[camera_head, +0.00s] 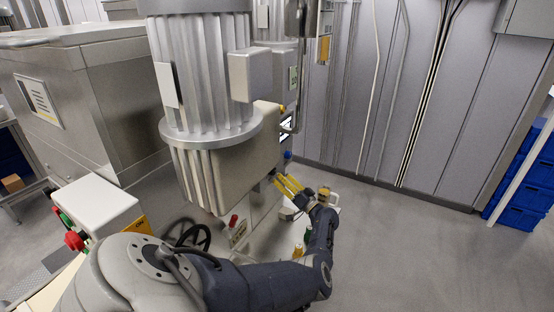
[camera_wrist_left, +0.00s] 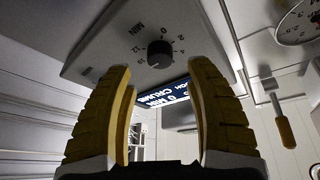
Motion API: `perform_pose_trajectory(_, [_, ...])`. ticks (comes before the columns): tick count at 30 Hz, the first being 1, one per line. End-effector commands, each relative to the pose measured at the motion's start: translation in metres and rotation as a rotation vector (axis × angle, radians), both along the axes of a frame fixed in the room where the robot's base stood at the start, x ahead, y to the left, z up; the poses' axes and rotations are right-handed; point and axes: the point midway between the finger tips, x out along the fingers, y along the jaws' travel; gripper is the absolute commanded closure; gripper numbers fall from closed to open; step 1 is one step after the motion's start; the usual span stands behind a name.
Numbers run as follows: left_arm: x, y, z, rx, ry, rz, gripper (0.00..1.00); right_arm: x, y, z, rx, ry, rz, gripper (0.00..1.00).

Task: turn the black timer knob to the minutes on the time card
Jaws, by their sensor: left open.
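The black timer knob (camera_wrist_left: 160,54) sits on a metal panel (camera_wrist_left: 105,55) in the left wrist view, ringed by numbers and the word MIN. Below it is a dark card with pale lettering (camera_wrist_left: 172,95); it includes MIN, but the finger partly covers it and I cannot read the full number. My left gripper (camera_wrist_left: 165,110) has its two yellow fingers spread and empty, the knob showing beyond and between the tips, apparently not touched. In the head view my left gripper (camera_head: 288,184) is beside the machine's lower housing; the knob is not discernible there. My right gripper is not in view.
A large ribbed metal machine (camera_head: 205,90) fills the middle. A yellow-handled tool (camera_wrist_left: 284,130) hangs right of the panel and a round dial (camera_wrist_left: 298,22) shows beyond. A control box with red and green buttons (camera_head: 95,205) stands at left. Blue crates (camera_head: 520,210) stand far right; the floor before them is clear.

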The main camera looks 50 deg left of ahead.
Motion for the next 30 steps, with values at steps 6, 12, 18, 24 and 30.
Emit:
perform_pose_trajectory(6, [0.002, -0.036, -0.012, 0.0, 0.0, -0.001, 0.46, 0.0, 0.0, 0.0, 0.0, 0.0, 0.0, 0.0])
perform_pose_trajectory(12, [0.004, -0.059, -0.019, 0.002, 0.001, -0.001, 0.46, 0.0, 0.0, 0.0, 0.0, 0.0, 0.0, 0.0])
perform_pose_trajectory(18, [0.004, -0.069, -0.022, 0.001, 0.0, -0.001, 0.46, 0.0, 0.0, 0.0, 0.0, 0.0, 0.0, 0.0])
perform_pose_trajectory(24, [0.005, -0.071, -0.022, 0.001, 0.0, 0.0, 0.46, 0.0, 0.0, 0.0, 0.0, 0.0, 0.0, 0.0])
perform_pose_trajectory(30, [0.005, -0.071, -0.022, 0.001, 0.0, 0.0, 0.46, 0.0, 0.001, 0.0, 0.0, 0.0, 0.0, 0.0])
